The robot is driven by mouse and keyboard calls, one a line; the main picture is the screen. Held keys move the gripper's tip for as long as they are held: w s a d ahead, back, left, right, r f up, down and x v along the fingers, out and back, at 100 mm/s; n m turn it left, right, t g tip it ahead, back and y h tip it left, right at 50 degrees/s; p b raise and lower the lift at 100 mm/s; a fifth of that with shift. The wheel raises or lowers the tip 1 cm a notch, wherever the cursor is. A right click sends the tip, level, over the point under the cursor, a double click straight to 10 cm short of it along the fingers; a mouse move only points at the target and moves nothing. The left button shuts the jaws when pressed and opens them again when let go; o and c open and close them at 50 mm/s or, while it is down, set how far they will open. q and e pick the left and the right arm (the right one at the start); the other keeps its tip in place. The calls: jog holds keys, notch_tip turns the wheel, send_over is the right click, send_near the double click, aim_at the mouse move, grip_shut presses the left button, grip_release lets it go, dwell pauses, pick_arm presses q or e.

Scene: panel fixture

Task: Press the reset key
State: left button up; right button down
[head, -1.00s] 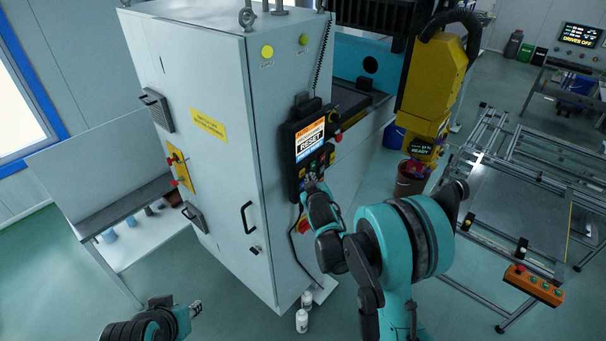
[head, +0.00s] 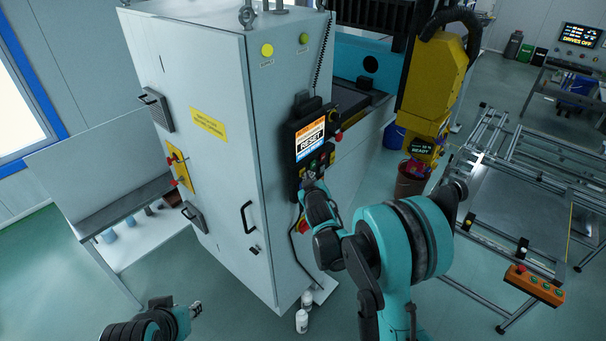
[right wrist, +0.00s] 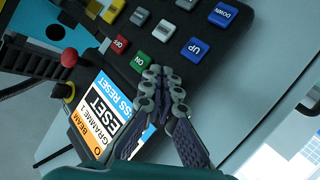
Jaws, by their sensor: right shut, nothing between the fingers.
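The dark control panel (head: 313,145) hangs on the cabinet's right face. Its screen (head: 310,138) shows the word RESET, and part of it shows in the right wrist view (right wrist: 108,112). Below the screen are coloured keys: a green ON key (right wrist: 140,62), a red OFF key (right wrist: 120,43), blue UP (right wrist: 195,48) and DOWN (right wrist: 223,14) keys, and grey keys (right wrist: 163,30). I cannot read a reset label on any key. My right gripper (right wrist: 162,78) is shut and empty, its tips just below the ON key in the picture; contact is unclear. My left gripper (head: 197,308) is low at the left, far from the panel.
A red mushroom button (right wrist: 69,57) stands out beside the screen. The grey cabinet (head: 215,120) fills the space left of the panel. A yellow robot arm (head: 432,85) stands to the right, with a metal frame (head: 520,200) beyond it. White bottles (head: 302,320) stand on the floor.

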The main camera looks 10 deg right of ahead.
jog(key=shift+w+a, duration=0.2)
jog(key=shift+w, duration=0.15)
dwell(0.7)
jog(key=shift+s+b, duration=0.15)
jog(key=shift+b, duration=0.15)
jog(key=shift+s+d, duration=0.5)
jog(key=shift+s, duration=0.05)
jog(key=shift+s+d+b, duration=0.4)
jog(key=shift+s+d, duration=0.4)
jog(key=shift+s, duration=0.2)
jog(key=shift+s+d+b, duration=0.35)
jog(key=shift+s+d, duration=0.4)
jog(key=shift+s, duration=0.25)
